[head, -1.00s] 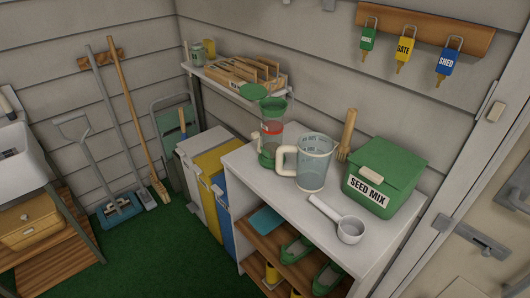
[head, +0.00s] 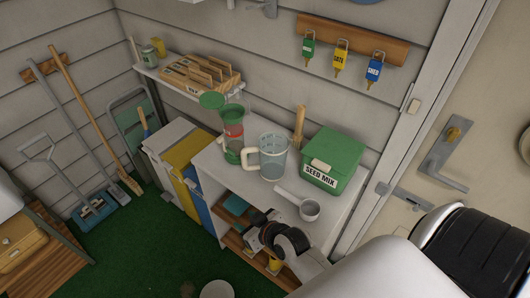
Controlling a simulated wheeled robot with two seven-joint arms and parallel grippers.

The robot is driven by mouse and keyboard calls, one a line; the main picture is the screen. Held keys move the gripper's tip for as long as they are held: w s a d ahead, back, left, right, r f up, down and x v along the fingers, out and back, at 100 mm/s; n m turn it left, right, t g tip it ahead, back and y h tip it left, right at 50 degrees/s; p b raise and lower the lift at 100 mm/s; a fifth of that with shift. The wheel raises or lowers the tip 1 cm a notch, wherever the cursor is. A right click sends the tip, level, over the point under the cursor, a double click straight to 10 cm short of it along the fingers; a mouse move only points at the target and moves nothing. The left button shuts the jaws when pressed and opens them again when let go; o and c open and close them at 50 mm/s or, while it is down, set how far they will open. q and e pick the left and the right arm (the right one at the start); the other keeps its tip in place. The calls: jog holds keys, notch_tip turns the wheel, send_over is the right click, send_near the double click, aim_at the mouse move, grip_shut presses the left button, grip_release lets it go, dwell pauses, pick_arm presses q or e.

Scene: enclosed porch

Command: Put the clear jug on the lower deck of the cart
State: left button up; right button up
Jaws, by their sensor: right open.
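The clear jug (head: 274,160), with a cream handle on its left and dark markings, stands upright on the white top of the shelf unit (head: 228,172). My right gripper (head: 262,224) is open, in front of the unit's open shelves, below and apart from the jug. Its fingers are small and dark, so their details are hard to make out. My left gripper is not in view. I cannot make out a cart in this view.
A green-lidded feeder (head: 232,135) stands close left of the jug. A white scoop (head: 308,210) lies in front, and a green seed mix box (head: 334,158) stands to the right. A wooden-handled tool (head: 299,125) is behind. Green floor (head: 150,245) is open at left.

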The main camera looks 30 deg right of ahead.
aim_at(245, 157)
jog(key=w+d+r+m+t+h, duration=0.1)
jog(key=w+d+t+h, duration=0.1)
jog(key=w+d+m+t+h, duration=0.2)
jog(key=w+d, duration=0.1)
jog(key=w+d+r+m+t+h, duration=0.1)
jog(key=w+d+t+h, duration=0.1)
jog(key=w, duration=0.1)
jog(key=shift+d+r+m+t, duration=0.2)
jog(key=shift+r+m+t, duration=0.1)
jog(key=shift+w+d+h, duration=0.15)
jog(key=shift+w+h, duration=0.1)
jog(key=shift+h, duration=0.05)
jog(key=b+x, duration=0.2)
jog(key=x, duration=0.4)
jog(key=shift+f, duration=0.1)
jog(key=b+x, duration=0.2)
jog(key=x, duration=0.3)
jog(key=shift+w+r+b, duration=0.2)
jog(key=shift+r+b, duration=0.05)
jog(key=shift+b, duration=0.15)
jog(key=shift+s+r, duration=0.1)
jog(key=shift+r, duration=0.05)
jog(key=shift+c, duration=0.6)
grip_shut()
